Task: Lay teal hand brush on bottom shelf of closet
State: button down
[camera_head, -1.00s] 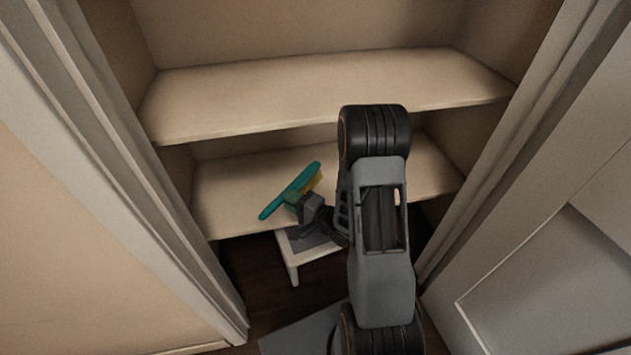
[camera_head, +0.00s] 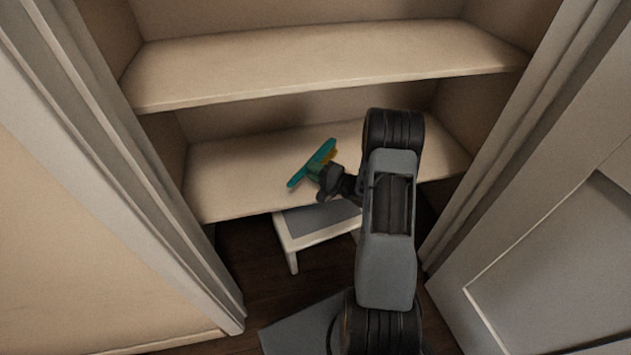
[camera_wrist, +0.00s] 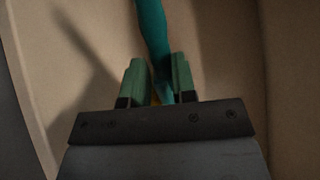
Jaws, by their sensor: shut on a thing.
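The teal hand brush (camera_head: 313,164) has a teal handle and back with yellow bristles. My gripper (camera_head: 321,172) is shut on it and holds it tilted at the front part of the closet's bottom shelf (camera_head: 235,177). In the wrist view the teal brush (camera_wrist: 153,35) runs up from between the two green fingers of my gripper (camera_wrist: 157,82), over a beige surface. A dark shadow lies on that surface at the left. I cannot tell whether the brush touches the shelf. Part of the brush is hidden by the gripper.
An upper shelf (camera_head: 320,65) spans the closet above the brush. A small white step stool (camera_head: 300,240) with a grey top stands on the dark floor below the bottom shelf. Door frames flank the opening. The bottom shelf looks bare around the brush.

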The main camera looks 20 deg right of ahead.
jog(key=shift+w+d+f, duration=0.15)
jog(key=shift+d+f, duration=0.05)
jog(key=shift+f, duration=0.2)
notch_tip(320, 180, down, 3)
jog(key=b, duration=0.3)
jog(key=shift+w+d+f, duration=0.1)
jog(key=shift+d+f, duration=0.05)
jog(key=shift+f, duration=0.2)
jog(key=shift+f, duration=0.4)
jog(key=c, duration=0.9)
grip_release()
jog(key=shift+f, duration=0.1)
jog(key=shift+c, duration=0.2)
